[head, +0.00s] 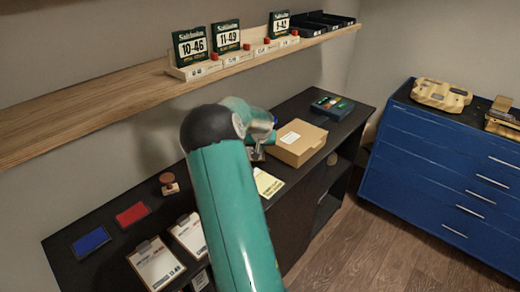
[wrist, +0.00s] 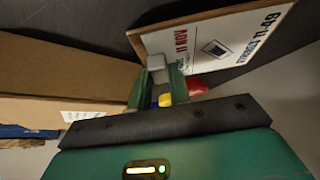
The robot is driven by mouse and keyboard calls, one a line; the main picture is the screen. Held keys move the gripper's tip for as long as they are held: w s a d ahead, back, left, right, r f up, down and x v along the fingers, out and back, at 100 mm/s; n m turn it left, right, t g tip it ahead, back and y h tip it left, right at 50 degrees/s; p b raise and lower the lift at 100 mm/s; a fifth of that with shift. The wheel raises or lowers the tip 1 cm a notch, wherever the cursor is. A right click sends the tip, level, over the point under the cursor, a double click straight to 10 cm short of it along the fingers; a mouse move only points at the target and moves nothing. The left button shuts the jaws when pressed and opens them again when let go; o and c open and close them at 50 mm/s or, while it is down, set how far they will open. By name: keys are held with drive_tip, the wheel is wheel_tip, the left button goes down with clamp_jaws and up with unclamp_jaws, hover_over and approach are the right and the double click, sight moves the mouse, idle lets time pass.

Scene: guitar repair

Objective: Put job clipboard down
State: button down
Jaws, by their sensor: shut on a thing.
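The job clipboard (wrist: 215,45) shows in the wrist view as a thin board with a white printed sheet, its lettering upside down. My gripper (wrist: 163,76) is shut on its near edge. In the head view my gripper (head: 257,153) is over the dark desk, beside the cardboard box, and mostly hidden by my arm. A pale sheet (head: 268,183) just below it looks like the held clipboard; my arm hides part of it. I cannot tell whether the board touches the desk.
The cardboard box (head: 299,143) is close on the right. Two other clipboards (head: 157,266) (head: 188,236) lie at the desk's near left, by red (head: 132,215) and blue (head: 91,241) pads and a stamp (head: 169,184). A wooden shelf (head: 110,105) runs above. A blue drawer cabinet (head: 440,165) stands right.

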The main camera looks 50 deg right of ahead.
drive_tip(key=shift+f, duration=0.55)
drive_tip(key=shift+f, duration=0.2)
drive_tip(key=c, duration=1.3)
unclamp_jaws()
